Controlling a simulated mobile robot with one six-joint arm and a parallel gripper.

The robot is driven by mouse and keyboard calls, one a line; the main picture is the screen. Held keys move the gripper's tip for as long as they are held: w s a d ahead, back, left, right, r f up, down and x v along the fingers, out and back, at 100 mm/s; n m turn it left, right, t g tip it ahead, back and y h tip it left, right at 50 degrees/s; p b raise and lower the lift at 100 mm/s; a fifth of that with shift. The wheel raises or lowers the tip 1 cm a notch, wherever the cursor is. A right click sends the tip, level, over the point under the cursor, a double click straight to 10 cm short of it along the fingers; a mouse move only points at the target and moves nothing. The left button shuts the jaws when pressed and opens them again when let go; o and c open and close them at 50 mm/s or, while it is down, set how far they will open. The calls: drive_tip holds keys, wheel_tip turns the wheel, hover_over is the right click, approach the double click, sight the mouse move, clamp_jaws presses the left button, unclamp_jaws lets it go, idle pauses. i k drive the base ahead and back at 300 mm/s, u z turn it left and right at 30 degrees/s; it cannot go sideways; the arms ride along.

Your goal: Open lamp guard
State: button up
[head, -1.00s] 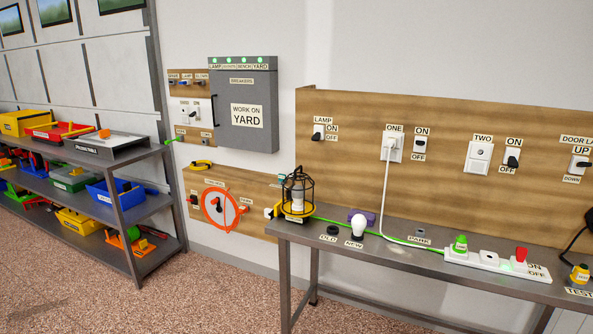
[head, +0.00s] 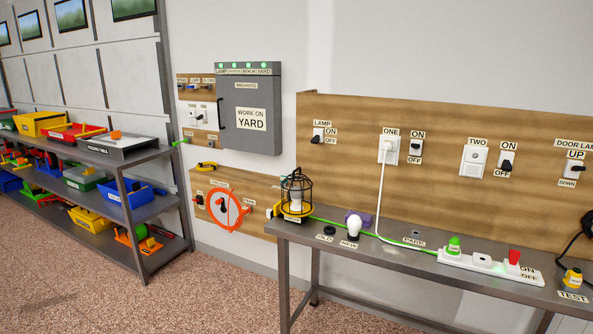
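The caged lamp (head: 296,194) stands upright at the left end of the steel bench (head: 375,263). Its black wire guard surrounds a pale bulb above a yellow base and looks closed, though the latch is too small to make out. A green cord runs right from its base along the bench. My gripper is not in view.
A white bulb (head: 353,226) and a dark ring (head: 329,231) sit right of the lamp. A white power strip (head: 488,264) lies farther right. A grey breaker cabinet (head: 249,125) hangs behind. A shelf rack (head: 134,206) stands left. Open floor (head: 215,295) lies between.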

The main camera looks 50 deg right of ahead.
sight(294, 177)
drive_tip(key=z, duration=0.1)
drive_tip(key=i, duration=0.95)
drive_tip(key=u, duration=0.05)
